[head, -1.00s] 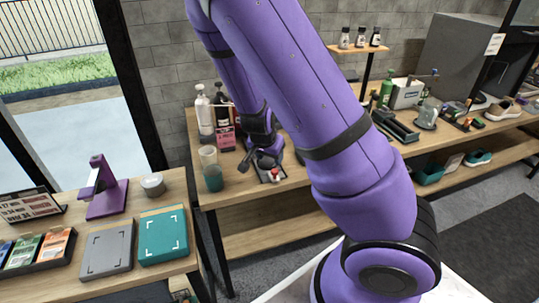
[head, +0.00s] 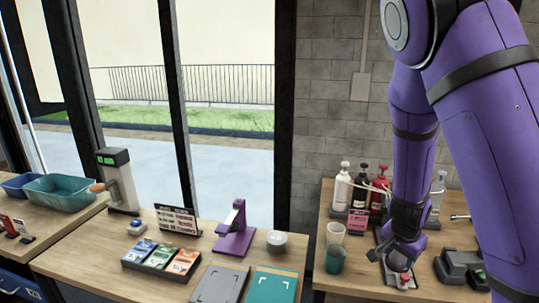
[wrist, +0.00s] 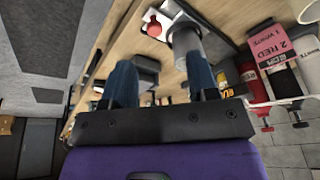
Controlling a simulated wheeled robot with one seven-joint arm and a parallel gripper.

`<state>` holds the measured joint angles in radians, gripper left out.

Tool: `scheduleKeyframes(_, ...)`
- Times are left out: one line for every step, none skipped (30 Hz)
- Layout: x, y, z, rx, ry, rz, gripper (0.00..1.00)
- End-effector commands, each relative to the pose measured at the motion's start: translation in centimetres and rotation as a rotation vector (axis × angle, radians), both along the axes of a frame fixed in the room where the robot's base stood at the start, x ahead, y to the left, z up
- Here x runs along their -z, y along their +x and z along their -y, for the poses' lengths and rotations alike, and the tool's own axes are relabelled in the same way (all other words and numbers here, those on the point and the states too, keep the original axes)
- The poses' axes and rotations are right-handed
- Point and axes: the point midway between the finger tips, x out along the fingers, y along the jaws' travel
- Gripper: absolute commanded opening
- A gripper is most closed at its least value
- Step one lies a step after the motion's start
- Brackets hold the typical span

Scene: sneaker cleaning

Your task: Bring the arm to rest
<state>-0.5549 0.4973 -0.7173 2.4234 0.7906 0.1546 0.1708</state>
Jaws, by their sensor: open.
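My purple arm hangs on the right side of the head view. Its dark gripper (head: 384,254) points down over the bench with the bottles, just right of a teal cup (head: 335,259). A small item with a red top (head: 405,277) stands on a tray close to the gripper; whether they touch cannot be told. In the wrist view my gripper (wrist: 160,80) has its two blue-grey fingers well apart, with nothing held between them. The red item (wrist: 154,25) shows there beyond the fingers, beside a grey cylinder (wrist: 188,42).
Pump bottles (head: 342,186) and a pink card (head: 358,222) stand behind the gripper. A dark device (head: 462,268) sits to its right. The left table holds a purple stand (head: 235,232), a card tray (head: 160,260) and flat pads (head: 219,285). A gap separates the tables.

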Motion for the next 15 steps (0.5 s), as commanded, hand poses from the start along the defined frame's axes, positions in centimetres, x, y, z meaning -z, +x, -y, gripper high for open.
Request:
scheduleKeyframes(-1.1,-0.1,-0.7,-0.026,0.043,0.007,0.54)
scheduleKeyframes(-1.7,-0.2,-1.1,-0.045,0.066,0.009,0.54)
scheduleKeyframes(-2.5,-0.3,-1.7,-0.072,0.097,0.011,0.54)
scheduleKeyframes(-3.1,-0.5,-2.2,-0.093,0.118,0.013,0.54)
scheduleKeyframes(-3.7,-0.6,-2.6,-0.114,0.139,0.015,0.54)
scheduleKeyframes(-4.7,-0.8,-3.1,-0.143,0.164,0.019,0.54)
scheduleKeyframes(-5.3,-1.0,-3.4,-0.165,0.181,0.023,0.54)
scheduleKeyframes(-6.0,-1.2,-3.8,-0.187,0.198,0.026,0.54)
scheduleKeyframes(-7.0,-1.5,-4.2,-0.218,0.218,0.033,0.54)
scheduleKeyframes(-7.7,-1.7,-4.5,-0.239,0.233,0.037,0.54)
scheduleKeyframes(-8.5,-2.0,-4.8,-0.263,0.244,0.042,0.54)
scheduleKeyframes(-9.5,-2.3,-5.2,-0.293,0.261,0.049,0.54)
scheduleKeyframes(-10.2,-2.6,-5.4,-0.318,0.269,0.055,0.54)
scheduleKeyframes(-11.0,-2.9,-5.7,-0.342,0.279,0.059,0.54)
scheduleKeyframes(-12.0,-3.4,-5.9,-0.374,0.289,0.068,0.54)
